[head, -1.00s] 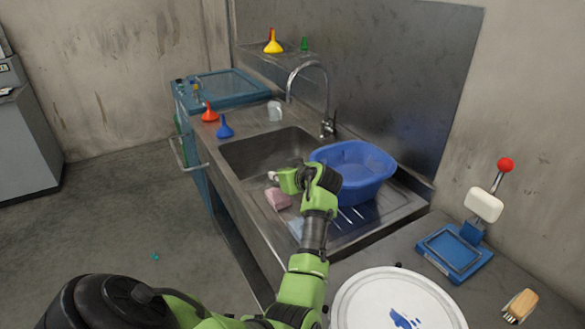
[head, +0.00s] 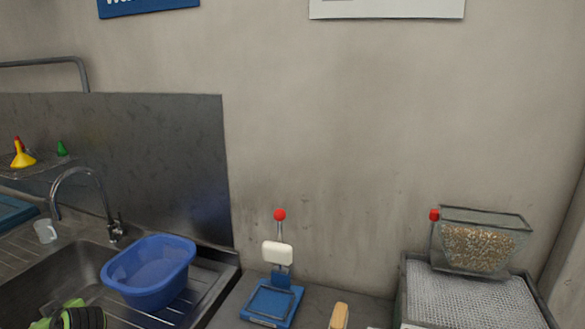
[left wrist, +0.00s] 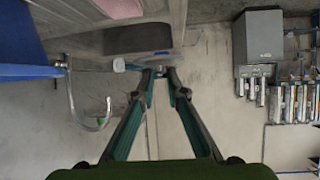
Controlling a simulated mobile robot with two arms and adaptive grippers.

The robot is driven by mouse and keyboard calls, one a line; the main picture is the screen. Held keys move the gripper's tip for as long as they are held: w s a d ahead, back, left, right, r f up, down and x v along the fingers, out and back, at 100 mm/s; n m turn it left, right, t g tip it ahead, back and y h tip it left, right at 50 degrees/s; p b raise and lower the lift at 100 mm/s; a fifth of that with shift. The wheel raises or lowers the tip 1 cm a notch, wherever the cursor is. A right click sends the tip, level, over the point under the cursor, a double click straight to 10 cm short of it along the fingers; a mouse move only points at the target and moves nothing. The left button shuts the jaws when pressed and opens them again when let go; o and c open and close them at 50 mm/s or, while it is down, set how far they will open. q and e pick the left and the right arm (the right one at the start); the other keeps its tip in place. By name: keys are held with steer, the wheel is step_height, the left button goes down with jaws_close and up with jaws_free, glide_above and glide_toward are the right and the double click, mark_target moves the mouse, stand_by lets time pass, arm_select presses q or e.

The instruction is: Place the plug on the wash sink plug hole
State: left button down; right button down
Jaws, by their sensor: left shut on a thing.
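The steel wash sink (head: 38,290) is at the lower left of the head view, cut off by the frame edges. Its plug hole does not show. My left gripper (left wrist: 160,71) is seen along its two long fingers in the left wrist view. The fingertips are closed together on something small, which is too small there to identify clearly as the plug. In the head view only a green and black part of my left arm shows at the bottom left, over the sink. My right gripper is in no view.
A blue basin (head: 150,272) stands on the sink's drainboard beside the tap (head: 115,230). A clear cup (head: 45,231) is left of the tap. A blue stand with a red knob (head: 272,302) and a mesh-topped unit with a granule-filled hopper (head: 478,247) are to the right.

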arm_select(q)
steer(key=shift+d+f+m+t, duration=0.25)
steer(key=shift+f+m+t, duration=0.1)
steer(key=shift+m+t, duration=0.15)
steer(key=w+d+r+m+t+h+b, duration=0.1)
steer(key=d+r+m+t+h+b, duration=0.15)
steer(key=d+m+t+h, duration=0.95)
steer(key=s+d+m+g+h, duration=0.3)
steer(key=s+d, duration=0.1)
steer(key=d, duration=0.5)
steer(key=s+d+r+m+g+h+b, duration=0.1)
steer(key=s+d+m+g+h, duration=0.2)
steer(key=d, duration=0.6)
steer(key=s+d+m+g+h+b, duration=0.1)
steer(key=s+d+m+g+h, duration=0.2)
steer(key=d, duration=0.7)
steer(key=s+m+g, duration=0.1)
steer(key=s+m, duration=0.1)
steer(key=s, duration=0.1)
steer(key=shift+r+h, duration=0.3)
steer(key=shift+s+g, duration=0.15)
steer(key=shift+g, duration=0.15)
steer(key=shift+d, duration=0.1)
